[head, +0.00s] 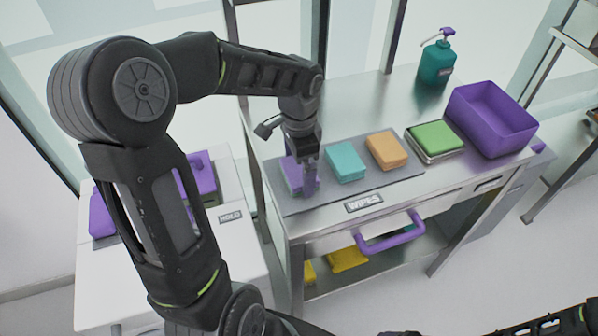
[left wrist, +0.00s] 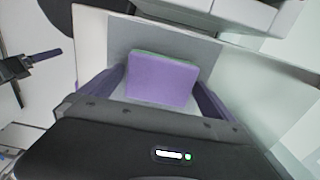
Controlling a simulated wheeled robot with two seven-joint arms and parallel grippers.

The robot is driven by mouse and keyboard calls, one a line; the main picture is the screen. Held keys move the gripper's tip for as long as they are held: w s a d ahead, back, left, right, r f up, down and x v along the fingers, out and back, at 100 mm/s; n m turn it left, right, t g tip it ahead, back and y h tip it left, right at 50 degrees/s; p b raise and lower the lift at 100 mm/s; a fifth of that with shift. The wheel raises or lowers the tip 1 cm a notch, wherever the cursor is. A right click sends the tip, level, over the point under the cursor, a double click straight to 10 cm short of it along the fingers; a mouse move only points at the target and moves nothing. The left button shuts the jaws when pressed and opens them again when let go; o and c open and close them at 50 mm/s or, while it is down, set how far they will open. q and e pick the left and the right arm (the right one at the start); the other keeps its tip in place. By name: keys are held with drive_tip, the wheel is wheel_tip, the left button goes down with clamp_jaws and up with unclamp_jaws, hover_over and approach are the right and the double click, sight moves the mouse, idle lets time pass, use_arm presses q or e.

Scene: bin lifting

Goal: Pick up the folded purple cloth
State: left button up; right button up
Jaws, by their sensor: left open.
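The folded purple cloth (head: 291,174) lies at the left end of a grey mat on the steel table, partly hidden behind my left gripper in the head view. My left gripper (head: 307,182) points down over it. In the left wrist view the purple cloth (left wrist: 161,78) shows between the two purple fingers of my left gripper (left wrist: 158,90), one finger on each side. The jaws are open; I cannot tell whether either finger touches the cloth. My right gripper is not clearly seen; dark arm parts show at the bottom right of the head view.
The grey mat (head: 325,199) also holds a teal cloth (head: 345,161) and an orange cloth (head: 386,150). To the right are a green cloth (head: 435,136) on a tray, a purple bin (head: 491,118) and a teal pump bottle (head: 437,62). A purple drawer handle (head: 391,238) sticks out in front.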

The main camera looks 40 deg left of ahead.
use_arm(q)
drive_tip(key=shift+c, duration=0.2)
drive_tip(key=c, duration=1)
